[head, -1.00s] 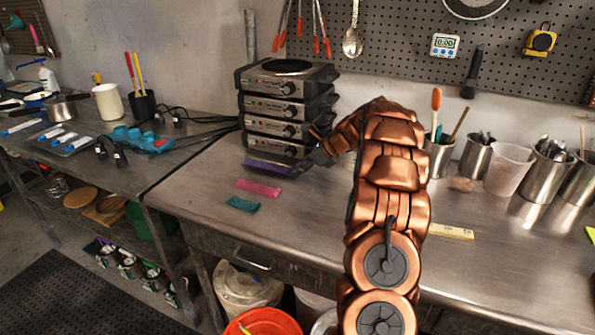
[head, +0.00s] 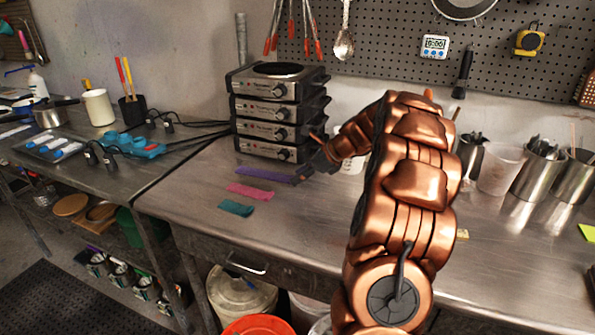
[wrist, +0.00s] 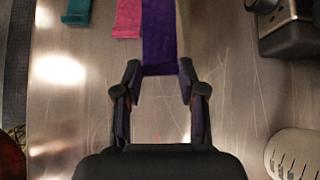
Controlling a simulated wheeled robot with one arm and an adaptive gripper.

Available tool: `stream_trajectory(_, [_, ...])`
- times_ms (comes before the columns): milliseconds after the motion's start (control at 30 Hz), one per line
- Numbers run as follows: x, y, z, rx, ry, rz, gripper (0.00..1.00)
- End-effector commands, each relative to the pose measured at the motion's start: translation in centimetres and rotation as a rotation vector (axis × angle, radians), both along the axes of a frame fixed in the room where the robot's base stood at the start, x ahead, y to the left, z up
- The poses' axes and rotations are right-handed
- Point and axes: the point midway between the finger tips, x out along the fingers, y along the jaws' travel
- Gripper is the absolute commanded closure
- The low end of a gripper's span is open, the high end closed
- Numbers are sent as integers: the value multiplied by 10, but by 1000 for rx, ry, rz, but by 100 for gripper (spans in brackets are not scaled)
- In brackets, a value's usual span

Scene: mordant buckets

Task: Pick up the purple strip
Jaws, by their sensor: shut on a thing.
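The purple strip (head: 264,175) lies on the steel bench, in front of the stack of hot plates. In the wrist view the purple strip (wrist: 159,35) runs up from between my fingertips to the top edge. My gripper (wrist: 160,78) is shut on the near end of this strip, one finger at each side edge. In the head view my gripper (head: 300,174) is small and dark, at the strip's right end. The strip looks flat on the bench; whether its gripped end is lifted cannot be told.
A pink strip (head: 251,192) and a teal strip (head: 236,208) lie nearer the bench's front edge. The hot plate stack (head: 278,115) stands close behind the purple strip. A white slotted object (wrist: 293,153) is at the wrist view's lower right. Bench between is bare.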

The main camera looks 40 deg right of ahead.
Motion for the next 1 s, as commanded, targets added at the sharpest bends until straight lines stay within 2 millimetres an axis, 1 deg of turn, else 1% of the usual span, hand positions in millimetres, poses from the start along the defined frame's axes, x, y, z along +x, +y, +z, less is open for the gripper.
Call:
stream_trajectory(33, [-8, 5, 0, 3, 0, 1, 78])
stream_trajectory(200, [-35, 15, 3, 3, 0, 0, 78])
stream_trajectory(400, [-59, 24, 6, 0, -1, -1, 78])
stream_trajectory(500, [-68, 28, 6, 2, 0, -1, 78])
stream_trajectory(600, [-73, 30, 6, 1, 2, 0, 78])
stream_trajectory(800, [-78, 31, 7, -1, 1, 0, 78])
stream_trajectory(900, [-77, 32, 8, -1, 1, 0, 78])
stream_trajectory(1000, [-71, 37, 9, -1, 1, -6, 78])
